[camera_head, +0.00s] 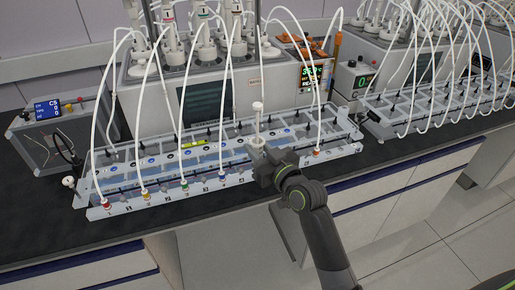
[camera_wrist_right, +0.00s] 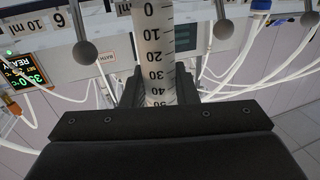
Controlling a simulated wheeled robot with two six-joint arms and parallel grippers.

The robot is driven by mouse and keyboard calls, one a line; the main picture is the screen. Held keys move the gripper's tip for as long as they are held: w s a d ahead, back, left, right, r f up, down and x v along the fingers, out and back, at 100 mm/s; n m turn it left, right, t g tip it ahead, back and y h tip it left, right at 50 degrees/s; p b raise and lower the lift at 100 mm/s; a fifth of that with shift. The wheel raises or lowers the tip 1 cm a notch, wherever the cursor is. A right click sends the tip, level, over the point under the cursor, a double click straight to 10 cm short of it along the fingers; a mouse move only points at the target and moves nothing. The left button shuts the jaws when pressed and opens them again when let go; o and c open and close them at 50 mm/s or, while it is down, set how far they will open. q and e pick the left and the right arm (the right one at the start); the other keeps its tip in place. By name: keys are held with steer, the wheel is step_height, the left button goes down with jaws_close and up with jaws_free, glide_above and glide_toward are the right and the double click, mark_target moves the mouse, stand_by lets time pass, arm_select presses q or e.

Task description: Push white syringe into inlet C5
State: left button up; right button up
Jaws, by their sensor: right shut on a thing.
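The white syringe (camera_head: 257,118) stands nearly upright at the front of the near rack (camera_head: 150,195), with its white plunger top up. My right gripper (camera_head: 262,153) is shut on its barrel. In the right wrist view the graduated barrel (camera_wrist_right: 156,45) runs between the two dark fingers (camera_wrist_right: 158,88), and its marks read 0 to 50. The syringe's tip is hidden, so I cannot tell whether it touches an inlet. The near rack has a row of numbered inlets along its front edge; which one is C5 is not clear. My left gripper is out of view.
A box with a blue display (camera_head: 47,109) reading C5 stands at the left. White tubes (camera_head: 153,115) arch from the reactor unit down to the rack, on both sides of the syringe. A second rack (camera_head: 440,100) stands at the right. The floor in front is clear.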

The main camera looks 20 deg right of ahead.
stand_by(0.3)
steer(key=o, duration=1)
steer(key=b+v, duration=0.2)
steer(key=v, duration=1.5)
steer(key=shift+s+b, duration=0.2)
steer(key=shift+b, duration=0.1)
steer(key=shift+d+f, duration=0.15)
